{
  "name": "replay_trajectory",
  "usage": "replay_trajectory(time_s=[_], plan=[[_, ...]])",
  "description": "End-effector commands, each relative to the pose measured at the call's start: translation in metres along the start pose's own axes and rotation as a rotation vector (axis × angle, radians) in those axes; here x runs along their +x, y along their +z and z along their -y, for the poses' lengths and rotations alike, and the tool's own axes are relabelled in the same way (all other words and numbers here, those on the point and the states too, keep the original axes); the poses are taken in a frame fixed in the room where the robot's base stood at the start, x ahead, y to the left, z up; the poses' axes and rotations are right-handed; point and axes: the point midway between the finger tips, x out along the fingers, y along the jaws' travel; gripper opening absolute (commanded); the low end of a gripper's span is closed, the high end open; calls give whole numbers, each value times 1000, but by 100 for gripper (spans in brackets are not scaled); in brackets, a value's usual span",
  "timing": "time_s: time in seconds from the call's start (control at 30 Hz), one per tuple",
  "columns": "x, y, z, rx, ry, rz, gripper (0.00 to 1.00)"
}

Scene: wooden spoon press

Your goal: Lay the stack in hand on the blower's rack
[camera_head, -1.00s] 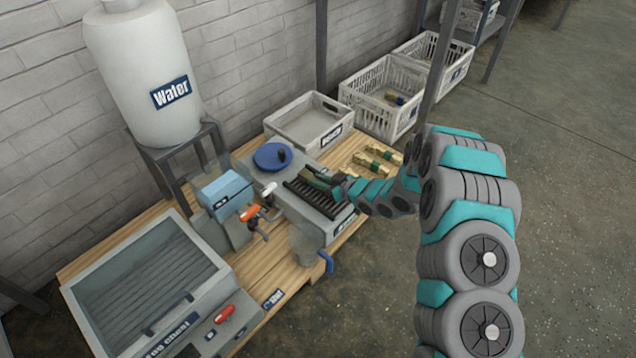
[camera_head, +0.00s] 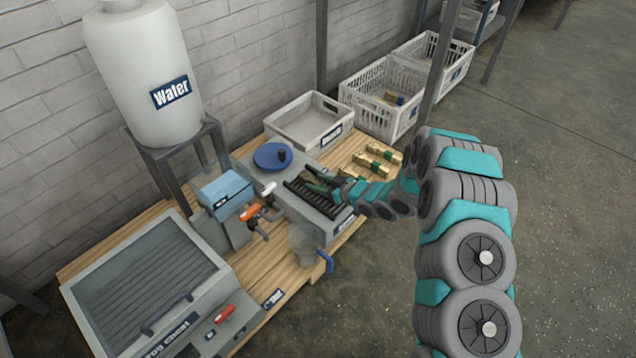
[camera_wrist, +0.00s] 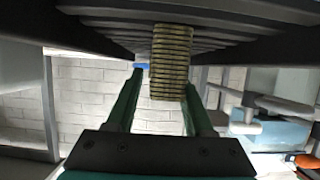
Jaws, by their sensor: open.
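The stack (camera_wrist: 171,60) is a tall pile of thin tan, wooden-looking layers. In the wrist view it stands against the dark bars of the rack (camera_wrist: 90,12), between the tips of my gripper (camera_wrist: 162,80). My gripper is open, with a gap at its left finger; whether the right finger touches the stack I cannot tell. In the head view my gripper (camera_head: 318,182) is low over the rack (camera_head: 305,192) on the grey blower (camera_head: 330,228). The stack is too small or hidden to make out there.
Several tan bundles with green bands (camera_head: 372,163) lie on the wooden table right of the rack. A blue round lid (camera_head: 272,156) and an orange-handled valve (camera_head: 250,213) are close on the left. A white tray (camera_head: 308,128) stands behind. Open floor lies to the right.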

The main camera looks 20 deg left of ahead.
Motion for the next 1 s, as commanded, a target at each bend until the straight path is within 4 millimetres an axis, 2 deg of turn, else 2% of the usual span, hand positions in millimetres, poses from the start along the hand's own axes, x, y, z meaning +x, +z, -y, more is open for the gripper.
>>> replay_trajectory(time_s=[0.17,0.5,0.7,1.0], plan=[[-12,-2,-1,3,1,1,52],[-75,-2,-1,3,2,0,52],[-105,-3,-1,0,2,1,52],[-121,-2,0,1,-1,-1,52]])
